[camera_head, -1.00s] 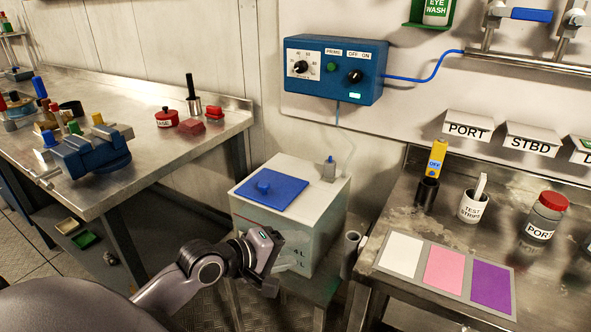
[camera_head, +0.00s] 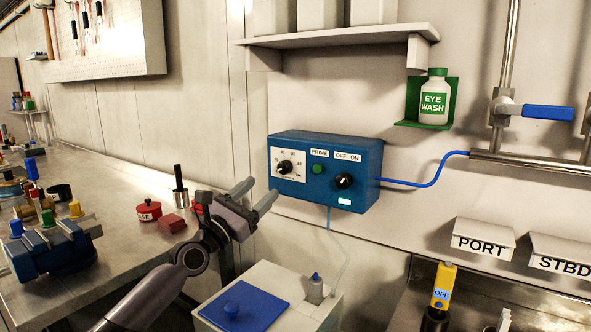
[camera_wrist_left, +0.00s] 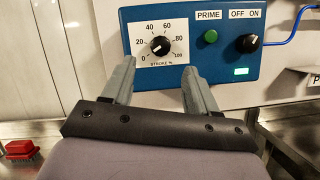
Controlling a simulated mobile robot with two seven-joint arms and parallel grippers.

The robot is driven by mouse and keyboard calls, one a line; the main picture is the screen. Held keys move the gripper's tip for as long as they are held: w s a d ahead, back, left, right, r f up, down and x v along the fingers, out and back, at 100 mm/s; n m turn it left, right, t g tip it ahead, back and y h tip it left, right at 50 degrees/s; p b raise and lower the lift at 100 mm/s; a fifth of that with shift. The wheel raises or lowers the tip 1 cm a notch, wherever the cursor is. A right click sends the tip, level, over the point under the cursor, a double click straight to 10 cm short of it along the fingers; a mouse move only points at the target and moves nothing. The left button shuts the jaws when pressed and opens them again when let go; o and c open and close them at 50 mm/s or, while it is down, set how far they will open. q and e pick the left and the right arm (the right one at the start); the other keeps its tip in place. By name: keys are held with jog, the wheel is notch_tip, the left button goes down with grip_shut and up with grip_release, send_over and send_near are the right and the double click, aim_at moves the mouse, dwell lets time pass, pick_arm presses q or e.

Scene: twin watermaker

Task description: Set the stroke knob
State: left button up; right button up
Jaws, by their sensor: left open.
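The stroke knob (camera_head: 285,167) is a black dial with a white pointer on a white scale plate, at the left of the blue pump box (camera_head: 325,200) on the wall. My right gripper is not in view.
A green PRIME button (camera_head: 317,169) and a black OFF/ON knob (camera_head: 343,181) sit right of the dial. A blue tube (camera_head: 425,182) leaves the box's right side. A white tank with a blue lid (camera_head: 240,306) stands below. A shelf (camera_head: 340,36) is above.

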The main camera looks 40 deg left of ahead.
aim_at(282, 170)
pick_arm(q)
jog(key=shift+p+x, duration=0.45)
jog(key=shift+x, duration=3.25)
jog(key=shift+f, duration=0.1)
jog(key=c, duration=1)
